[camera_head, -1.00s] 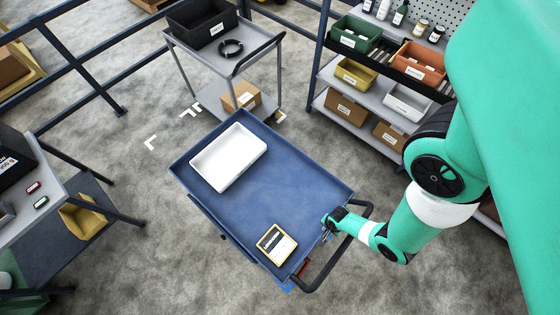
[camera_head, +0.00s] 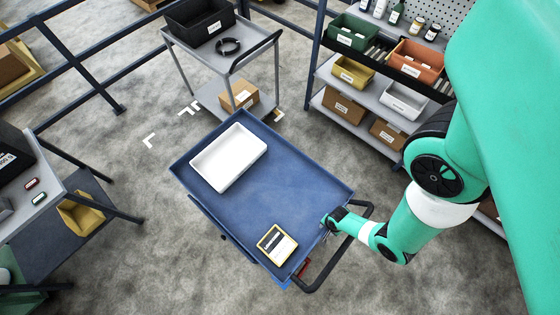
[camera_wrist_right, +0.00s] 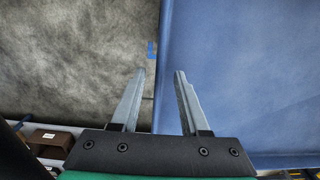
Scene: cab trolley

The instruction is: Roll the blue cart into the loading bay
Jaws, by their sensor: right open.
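The blue cart (camera_head: 275,185) stands in the middle of the head view, its black push handle (camera_head: 338,256) at the lower right. A white tray (camera_head: 229,157) and a small yellow-edged box (camera_head: 277,244) lie on its top. My right gripper (camera_head: 327,222) is at the cart's right rim, near the handle's upper end. In the right wrist view the gripper (camera_wrist_right: 160,73) has its fingers apart, with the blue cart's edge (camera_wrist_right: 163,45) running between them. I cannot tell whether it touches the cart. White corner marks (camera_head: 149,141) lie on the floor beyond the cart. My left gripper is not in view.
A grey trolley (camera_head: 196,58) with a black bin stands behind the cart, close to the floor marks. Shelving (camera_head: 325,72) with bins is at the upper right. A table (camera_head: 45,188) is at the left. Floor (camera_head: 150,240) left of the cart is clear.

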